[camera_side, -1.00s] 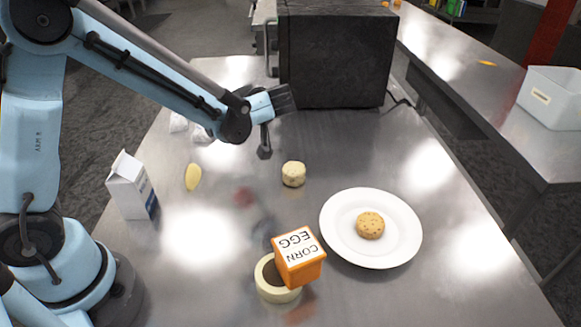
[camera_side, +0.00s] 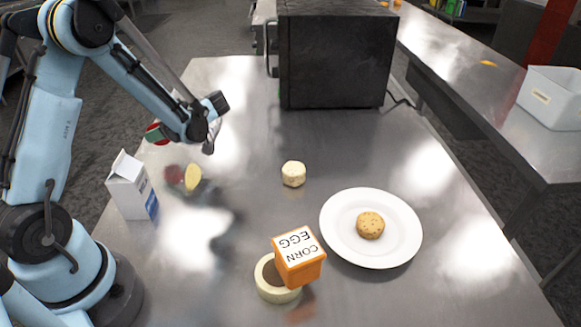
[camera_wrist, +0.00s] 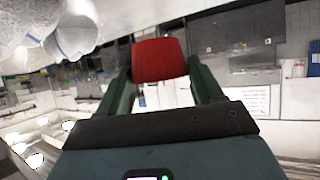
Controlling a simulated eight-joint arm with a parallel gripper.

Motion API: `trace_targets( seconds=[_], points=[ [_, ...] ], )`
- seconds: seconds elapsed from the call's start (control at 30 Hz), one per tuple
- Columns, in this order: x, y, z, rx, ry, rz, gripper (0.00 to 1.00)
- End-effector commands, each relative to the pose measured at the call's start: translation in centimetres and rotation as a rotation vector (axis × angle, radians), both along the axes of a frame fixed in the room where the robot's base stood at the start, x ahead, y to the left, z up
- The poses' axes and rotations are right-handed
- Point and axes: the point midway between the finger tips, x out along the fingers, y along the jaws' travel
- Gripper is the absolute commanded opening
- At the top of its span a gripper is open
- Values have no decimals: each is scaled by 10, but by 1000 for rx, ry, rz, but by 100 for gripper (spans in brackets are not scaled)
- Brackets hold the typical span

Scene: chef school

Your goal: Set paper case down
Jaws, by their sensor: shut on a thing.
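In the wrist view, my gripper (camera_wrist: 160,88) is shut on a small red thing (camera_wrist: 160,60), which looks like the paper case. In the side view, the red thing (camera_side: 153,127) shows as a small patch at the left, behind my forearm. My gripper (camera_side: 157,135) is mostly hidden there by the arm. A red reflection lies on the steel table (camera_side: 250,135) below, so the red thing is held above the surface and apart from it.
A milk carton (camera_side: 130,187) and a yellow oval thing (camera_side: 193,177) stand near my arm. Further right are a pale round piece (camera_side: 293,174), a white plate (camera_side: 390,250) with a cookie, an orange box (camera_side: 298,262) on a cream ring, and a black oven (camera_side: 332,55).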

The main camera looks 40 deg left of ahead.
Motion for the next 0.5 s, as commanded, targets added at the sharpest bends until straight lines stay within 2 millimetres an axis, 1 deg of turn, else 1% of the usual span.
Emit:
trace_targets(
  seconds=[0.1,0.2,0.4,0.5],
  points=[
    [-2,8,-5,0,0,0,38],
    [-2,9,-10,0,0,-1,38],
    [-1,9,-34,0,-1,-2,38],
    [-1,9,-42,0,-1,-2,38]
  ],
)
